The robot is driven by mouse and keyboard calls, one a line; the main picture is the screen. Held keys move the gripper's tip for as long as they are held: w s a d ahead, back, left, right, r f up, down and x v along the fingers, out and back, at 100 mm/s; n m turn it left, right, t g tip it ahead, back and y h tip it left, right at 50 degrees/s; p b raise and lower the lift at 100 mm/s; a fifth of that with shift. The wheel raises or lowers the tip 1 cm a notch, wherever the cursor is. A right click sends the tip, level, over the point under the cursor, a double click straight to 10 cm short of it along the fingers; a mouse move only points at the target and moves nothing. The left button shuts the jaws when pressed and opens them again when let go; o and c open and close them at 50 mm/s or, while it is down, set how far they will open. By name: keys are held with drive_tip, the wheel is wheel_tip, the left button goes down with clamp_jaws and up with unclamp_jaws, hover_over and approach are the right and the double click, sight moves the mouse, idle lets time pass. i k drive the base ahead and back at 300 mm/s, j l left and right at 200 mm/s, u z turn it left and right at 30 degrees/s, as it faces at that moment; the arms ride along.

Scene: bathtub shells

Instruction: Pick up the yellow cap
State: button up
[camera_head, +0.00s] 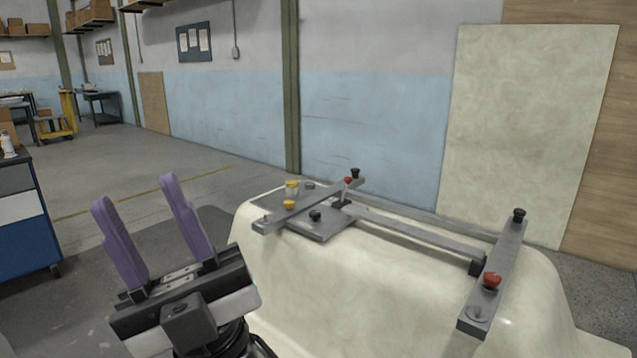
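Two small yellow pieces show on the fixture at the left end of the bathtub shell (390,285). One yellow cap (292,184) tops a small pale jar-like piece behind the grey bar. Another round yellow cap (289,204) sits at the bar, nearer to me. I cannot tell which one the task means. My gripper (136,192) is at the lower left with two purple fingers pointing up, wide apart. It is open and empty, to the left of the shell and apart from both yellow pieces.
Grey metal bars (415,232) with black knobs and a red knob (492,281) span the shell's top. A grey plate (322,226) lies under the left bar. A blue cabinet (25,225) stands at the left. Open floor lies behind my gripper.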

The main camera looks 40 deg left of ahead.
sight(289, 183)
drive_tip(key=i+j+z, duration=0.1)
drive_tip(key=j+z, duration=0.2)
drive_tip(key=j, duration=0.7)
drive_tip(key=j+z, duration=0.3)
drive_tip(key=j, duration=1.4)
drive_tip(key=k+j, duration=0.1)
drive_tip(key=j, duration=0.55)
drive_tip(key=j+z, duration=0.1)
drive_tip(key=j, duration=1.2)
drive_tip(key=i, duration=0.4)
